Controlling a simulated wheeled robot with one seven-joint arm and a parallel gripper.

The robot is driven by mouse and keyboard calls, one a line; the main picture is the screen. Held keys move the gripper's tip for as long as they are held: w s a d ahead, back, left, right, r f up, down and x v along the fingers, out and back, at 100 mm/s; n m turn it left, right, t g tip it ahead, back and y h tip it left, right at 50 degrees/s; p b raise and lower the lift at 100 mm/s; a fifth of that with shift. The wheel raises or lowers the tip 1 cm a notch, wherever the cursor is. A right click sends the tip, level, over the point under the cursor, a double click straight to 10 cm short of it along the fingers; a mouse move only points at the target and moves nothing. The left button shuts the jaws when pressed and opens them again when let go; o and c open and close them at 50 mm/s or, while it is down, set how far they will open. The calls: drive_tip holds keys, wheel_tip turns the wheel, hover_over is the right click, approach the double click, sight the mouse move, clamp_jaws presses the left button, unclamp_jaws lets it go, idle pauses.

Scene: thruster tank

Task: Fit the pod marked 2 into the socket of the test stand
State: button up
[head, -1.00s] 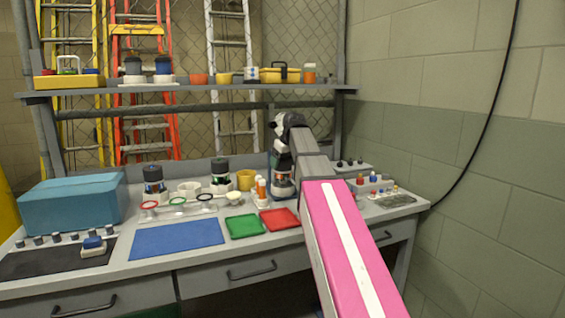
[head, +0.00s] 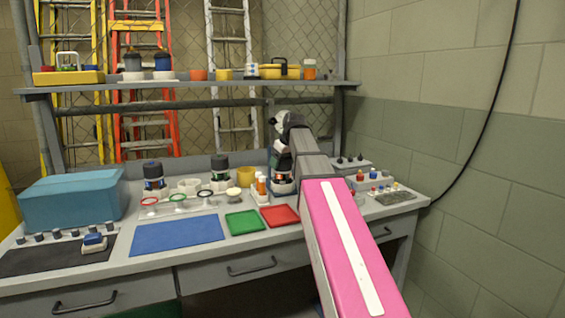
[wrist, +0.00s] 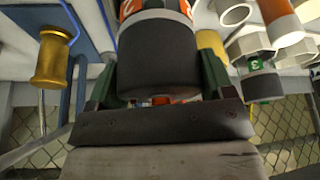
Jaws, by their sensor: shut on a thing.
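My gripper (wrist: 160,88) is shut on a pod (wrist: 158,58) with a dark grey cap. Its orange band, at the top of the wrist view, carries a white mark that is cut off, likely a 2. In the head view the held pod (head: 282,181) is upright at the back of the bench, partly hidden by my arm. Whether its foot touches anything there is unclear, and I cannot make out the test stand's socket. A pod with a green 3 label (wrist: 257,80) is apart at the right of the wrist view.
Two dark-capped pods, left (head: 153,176) and middle (head: 220,170), stand in white holders. A yellow cup (head: 246,176) and orange-capped bottles (head: 261,188) are just left of the held pod. A brass spool (wrist: 53,55) is left of it in the wrist view. Blue (head: 178,235), green and red mats lie in front.

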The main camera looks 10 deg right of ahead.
drive_tip(key=o, duration=1.4)
drive_tip(key=shift+r, duration=0.15)
drive_tip(key=v, duration=1)
drive_tip(key=shift+r, duration=0.3)
drive_tip(key=shift+s+d, duration=0.1)
